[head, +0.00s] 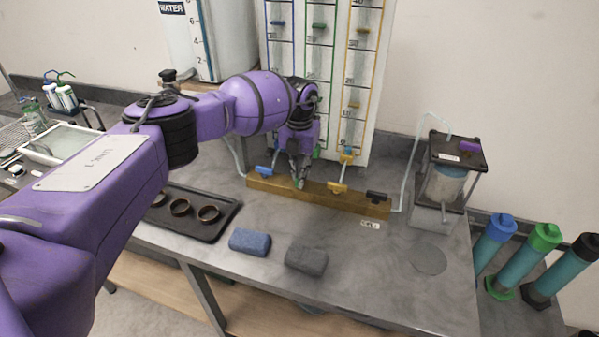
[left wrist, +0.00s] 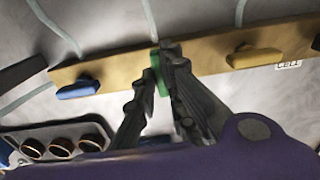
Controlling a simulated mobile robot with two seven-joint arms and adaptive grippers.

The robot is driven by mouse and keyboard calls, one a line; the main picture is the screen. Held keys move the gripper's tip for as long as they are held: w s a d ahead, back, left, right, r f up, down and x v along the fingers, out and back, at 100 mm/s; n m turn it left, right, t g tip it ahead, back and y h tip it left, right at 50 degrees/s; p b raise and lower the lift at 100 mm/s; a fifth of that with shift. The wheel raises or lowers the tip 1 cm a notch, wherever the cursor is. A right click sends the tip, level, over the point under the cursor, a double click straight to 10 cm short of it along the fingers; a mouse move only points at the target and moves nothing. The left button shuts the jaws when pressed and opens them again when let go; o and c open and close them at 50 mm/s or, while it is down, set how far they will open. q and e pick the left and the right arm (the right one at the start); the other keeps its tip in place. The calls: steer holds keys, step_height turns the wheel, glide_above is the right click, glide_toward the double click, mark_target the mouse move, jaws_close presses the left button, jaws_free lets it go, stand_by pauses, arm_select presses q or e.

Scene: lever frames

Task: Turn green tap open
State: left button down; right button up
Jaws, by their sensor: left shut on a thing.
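The green tap (left wrist: 160,76) sits on a long wooden bar (left wrist: 115,72), between the blue tap (left wrist: 78,87) and the yellow tap (left wrist: 254,57). My left gripper (left wrist: 156,78) is shut on the green tap, with one finger on each side of it. The visible part of the green handle points across the bar, while the blue and yellow handles lie roughly along it. The fingers hide part of the green tap. In the head view only a bit of green (head: 299,184) shows at the fingertips. My right gripper is not in view.
A black tap (head: 376,197) is at the bar's right end. A scaled board (head: 330,60) with coloured tubes stands behind. A dark tray (head: 208,232) with round cups, a blue cloth (head: 250,241) and a grey cloth (head: 306,260) lie in front. A pump-like stand (head: 446,185) is at right.

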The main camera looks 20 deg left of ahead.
arm_select(q)
steer(key=c, duration=1.8)
jaws_free()
steer(key=shift+r, duration=0.1)
step_height(320, 180, up, 12)
steer(key=shift+f, duration=0.1)
